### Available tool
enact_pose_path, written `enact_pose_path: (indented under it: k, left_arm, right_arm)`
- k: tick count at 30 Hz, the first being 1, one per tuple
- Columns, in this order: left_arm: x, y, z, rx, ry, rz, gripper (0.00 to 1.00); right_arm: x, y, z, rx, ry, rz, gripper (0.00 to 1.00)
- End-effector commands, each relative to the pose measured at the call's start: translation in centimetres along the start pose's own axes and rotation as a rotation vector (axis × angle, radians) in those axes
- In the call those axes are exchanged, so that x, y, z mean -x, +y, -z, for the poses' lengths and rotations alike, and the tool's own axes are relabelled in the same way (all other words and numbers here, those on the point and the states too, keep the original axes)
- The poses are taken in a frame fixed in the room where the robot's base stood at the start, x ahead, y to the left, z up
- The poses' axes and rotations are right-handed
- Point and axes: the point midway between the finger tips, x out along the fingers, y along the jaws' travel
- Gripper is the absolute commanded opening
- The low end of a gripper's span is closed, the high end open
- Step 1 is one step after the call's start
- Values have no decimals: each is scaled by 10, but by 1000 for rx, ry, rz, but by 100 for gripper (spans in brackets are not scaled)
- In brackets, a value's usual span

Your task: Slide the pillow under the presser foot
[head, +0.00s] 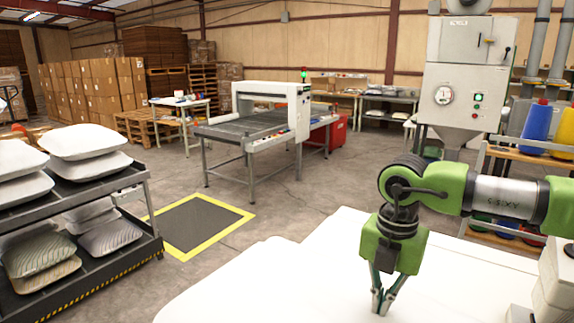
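A large white, soft-looking surface, which looks like the pillow (320,265), fills the bottom middle of the head view; where it ends and the white worktop begins is hard to tell. My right gripper (382,303) points straight down over it, its fingers converging and their tips close together at the white cloth. It looks shut on the pillow, though the contact is small in view. A beige machine body (552,285), likely the sewing machine, is cut off at the right edge, to the right of the gripper. The presser foot does not show. My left gripper is out of view.
A dark rack (90,276) with several pillows stands at the left. A yellow-bordered floor mat (200,225) and a roller conveyor machine (240,130) lie beyond the worktop.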

Motion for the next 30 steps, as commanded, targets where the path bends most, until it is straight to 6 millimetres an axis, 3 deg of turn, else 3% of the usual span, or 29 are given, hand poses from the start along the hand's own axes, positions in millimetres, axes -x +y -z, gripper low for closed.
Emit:
enact_pose_path:
  k: [15,30]
  left_arm:
    - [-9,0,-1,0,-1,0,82]
    - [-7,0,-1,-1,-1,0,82]
  right_arm:
    - [-5,-25,-3,-2,4,15,0]
    - [-2,-28,-3,-2,4,17,0]
